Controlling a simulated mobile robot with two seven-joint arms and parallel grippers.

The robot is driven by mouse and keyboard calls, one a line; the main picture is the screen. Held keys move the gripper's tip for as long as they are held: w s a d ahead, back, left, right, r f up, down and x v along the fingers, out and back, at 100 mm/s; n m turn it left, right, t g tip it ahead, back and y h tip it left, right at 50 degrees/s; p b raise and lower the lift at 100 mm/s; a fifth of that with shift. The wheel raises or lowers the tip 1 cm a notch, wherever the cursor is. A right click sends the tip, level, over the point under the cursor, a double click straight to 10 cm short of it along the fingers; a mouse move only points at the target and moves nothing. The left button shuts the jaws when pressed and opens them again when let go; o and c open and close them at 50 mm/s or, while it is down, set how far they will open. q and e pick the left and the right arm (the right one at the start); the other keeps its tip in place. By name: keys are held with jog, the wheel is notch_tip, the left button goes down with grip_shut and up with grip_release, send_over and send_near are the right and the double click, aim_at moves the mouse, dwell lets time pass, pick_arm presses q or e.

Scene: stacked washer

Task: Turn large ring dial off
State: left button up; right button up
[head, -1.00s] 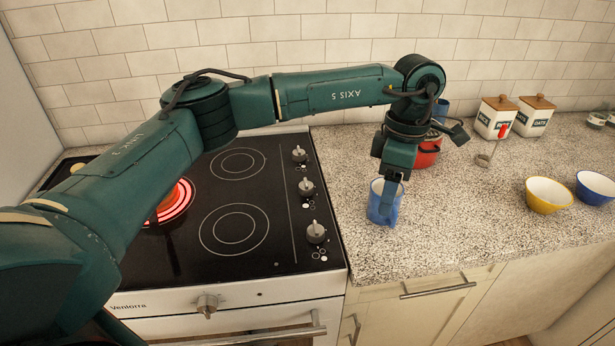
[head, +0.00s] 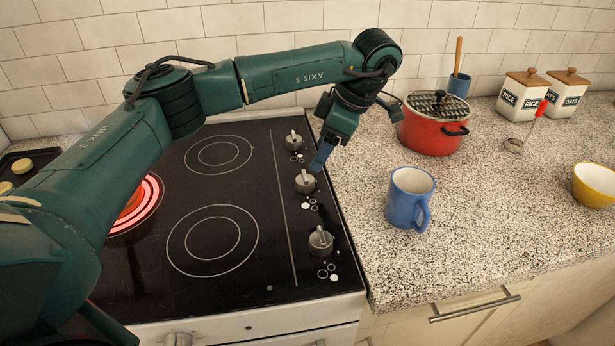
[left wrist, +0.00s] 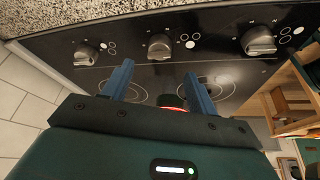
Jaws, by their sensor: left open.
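The black cooktop (head: 262,262) has three grey knobs along its right side: a far knob (head: 293,140), a middle knob (head: 305,181) and a near knob (head: 320,241). The frames do not show which one is the large ring dial. One left burner (head: 150,207) glows red, partly hidden by my arm. My left gripper (head: 319,165) is just above the middle knob. In the left wrist view, my open, empty fingers (left wrist: 160,78) straddle the line to the middle knob (left wrist: 160,46), which appears beyond the tips. No contact is visible.
A blue mug (head: 408,200) stands on the speckled counter (head: 480,230) right of the cooktop. A red pot (head: 432,130) is behind it. A ladle (head: 514,145), canisters (head: 520,98) and a yellow bowl (head: 594,184) are farther right. The tiled wall closes the back.

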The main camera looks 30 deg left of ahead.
aim_at(307, 176)
pick_arm(q)
jog(key=x, duration=0.8)
jog(key=c, duration=1)
